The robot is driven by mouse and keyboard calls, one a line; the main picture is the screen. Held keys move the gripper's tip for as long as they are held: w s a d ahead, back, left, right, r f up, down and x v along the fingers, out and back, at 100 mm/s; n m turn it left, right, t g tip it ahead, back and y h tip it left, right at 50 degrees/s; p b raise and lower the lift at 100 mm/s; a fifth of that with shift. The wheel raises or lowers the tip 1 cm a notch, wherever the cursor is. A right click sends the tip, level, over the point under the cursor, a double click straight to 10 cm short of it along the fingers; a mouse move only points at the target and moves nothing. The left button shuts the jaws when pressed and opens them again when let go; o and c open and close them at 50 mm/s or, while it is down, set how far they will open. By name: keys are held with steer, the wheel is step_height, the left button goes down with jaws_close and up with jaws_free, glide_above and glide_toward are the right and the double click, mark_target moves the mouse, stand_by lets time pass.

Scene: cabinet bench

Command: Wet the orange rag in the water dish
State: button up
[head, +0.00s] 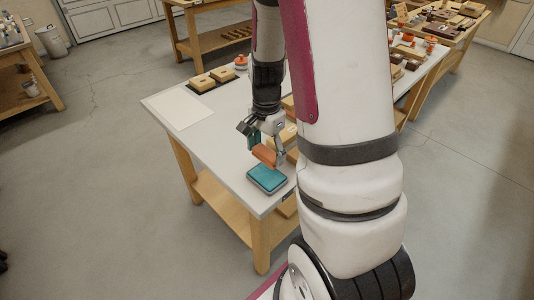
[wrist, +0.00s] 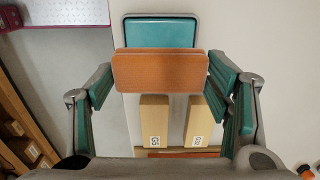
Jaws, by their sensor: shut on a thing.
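My gripper (head: 265,151) is shut on the orange rag (head: 264,155), a flat block-like piece. In the wrist view the rag (wrist: 160,71) spans between the two green-padded fingers of my gripper (wrist: 160,85). The water dish (head: 267,179) is a shallow rectangular dish with teal inside and a dark rim, near the front corner of the white table. In the head view the rag is above the dish, apart from it as far as I can see. In the wrist view the dish (wrist: 160,32) lies beyond the rag, which overlaps its near edge.
Wooden blocks (wrist: 154,121) stand on the table close to the dish, partly hidden by my arm in the head view. A pale sheet (head: 178,110) lies at the table's left, with two wooden blocks (head: 211,79) behind it. The table's middle left is clear.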

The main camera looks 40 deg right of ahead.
mark_target(267, 175)
steer(key=shift+f, duration=0.1)
steer(key=shift+f+b, duration=2)
steer(key=shift+f, duration=0.85)
steer(key=shift+f+b, duration=0.35)
steer(key=shift+f, duration=0.25)
steer(key=shift+r+p, duration=2.9)
steer(key=shift+r, duration=0.6)
